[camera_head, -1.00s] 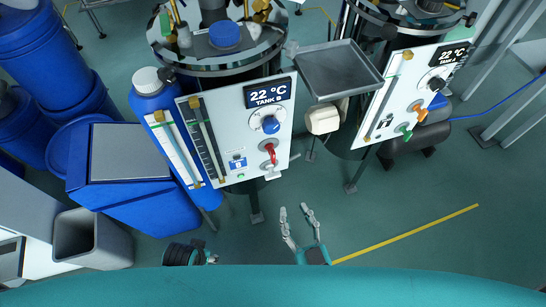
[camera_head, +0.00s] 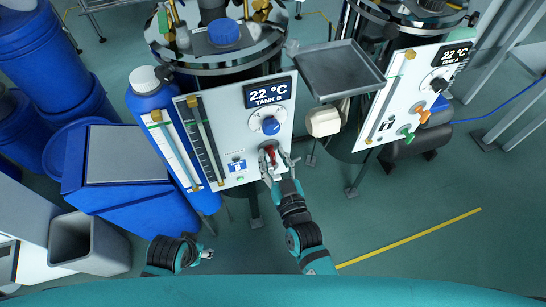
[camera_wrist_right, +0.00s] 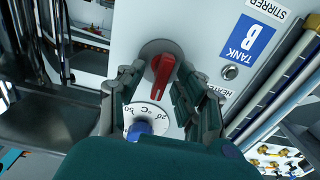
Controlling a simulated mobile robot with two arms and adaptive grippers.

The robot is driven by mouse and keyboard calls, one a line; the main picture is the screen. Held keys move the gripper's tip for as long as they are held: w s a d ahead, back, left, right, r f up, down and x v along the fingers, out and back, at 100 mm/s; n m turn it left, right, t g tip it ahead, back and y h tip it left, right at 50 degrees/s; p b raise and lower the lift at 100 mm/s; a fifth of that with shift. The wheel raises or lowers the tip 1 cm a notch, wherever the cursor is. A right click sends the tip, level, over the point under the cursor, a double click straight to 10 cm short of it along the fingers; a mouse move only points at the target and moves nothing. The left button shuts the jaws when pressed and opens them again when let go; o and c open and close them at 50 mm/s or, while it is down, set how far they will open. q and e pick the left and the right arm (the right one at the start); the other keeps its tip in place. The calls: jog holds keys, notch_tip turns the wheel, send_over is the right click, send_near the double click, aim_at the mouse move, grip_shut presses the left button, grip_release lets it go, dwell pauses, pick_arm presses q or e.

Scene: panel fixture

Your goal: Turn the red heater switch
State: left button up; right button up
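The red heater switch (camera_head: 270,155) is on the lower right of the white Tank B panel (camera_head: 222,161). In the right wrist view the red switch (camera_wrist_right: 164,74) shows whole on its grey round base, its handle slanting. My right gripper (camera_head: 277,160) is at the switch, with its open fingers on either side of it. In the right wrist view the fingers (camera_wrist_right: 160,92) stand apart, with gaps visible beside the switch. My left gripper (camera_head: 207,254) is low at the left, far from the panel; its fingers are too small to read.
A blue knob (camera_head: 271,125) with a white dial sits just above the switch. The Tank B display (camera_head: 269,92) reads 22 °C. A metal tray (camera_head: 338,70) and the Tank A panel (camera_head: 413,95) are to the right. A blue bin (camera_head: 130,175) stands left.

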jog(key=shift+w, duration=0.2)
grip_shut()
